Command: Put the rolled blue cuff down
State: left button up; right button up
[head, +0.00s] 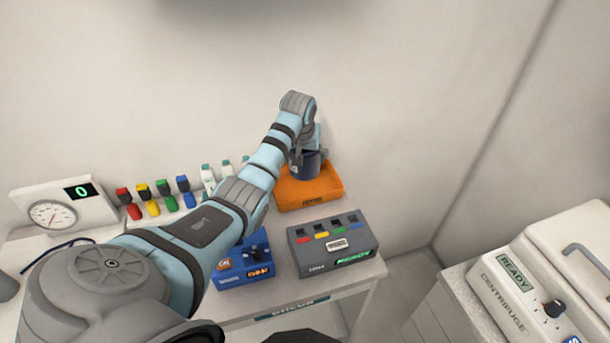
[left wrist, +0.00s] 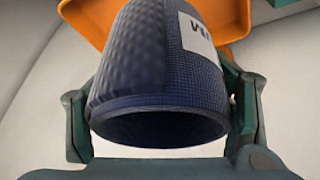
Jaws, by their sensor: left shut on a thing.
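The rolled blue cuff (head: 306,164) is dark blue with a white label and stands at the orange tray or box (head: 318,193) at the back of the table. In the left wrist view the cuff (left wrist: 150,80) fills the middle, its open round end towards the camera. My left gripper (left wrist: 162,105) is shut on the cuff, with one finger on each side of it. In the head view my left gripper (head: 308,150) is partly hidden by its own arm. I cannot tell whether the cuff touches the orange surface. My right gripper is not in view.
A grey box (head: 333,243) with coloured slots and a blue device (head: 243,264) stand in front of the orange item. A centrifuge (head: 545,285) stands apart at right.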

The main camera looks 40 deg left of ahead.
pick_arm(q)
jog(key=f, duration=0.5)
jog(key=w+f+b, duration=0.1)
jog(key=f, duration=0.1)
jog(key=shift+f, duration=0.2)
jog(key=shift+a+f, duration=0.1)
jog(key=shift+f, duration=0.25)
jog(key=shift+s+r, duration=0.15)
jog(key=shift+s, duration=0.1)
jog(key=o, duration=1.4)
jog(key=shift+w, duration=0.1)
jog(key=shift+c, duration=0.2)
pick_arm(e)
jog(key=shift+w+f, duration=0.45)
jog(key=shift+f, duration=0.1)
pick_arm(q)
jog(key=shift+r, duration=0.3)
jog(key=p+v, duration=0.2)
jog(key=v, duration=0.9)
jog(key=shift+r+p, duration=0.25)
jog(key=shift+p, duration=0.1)
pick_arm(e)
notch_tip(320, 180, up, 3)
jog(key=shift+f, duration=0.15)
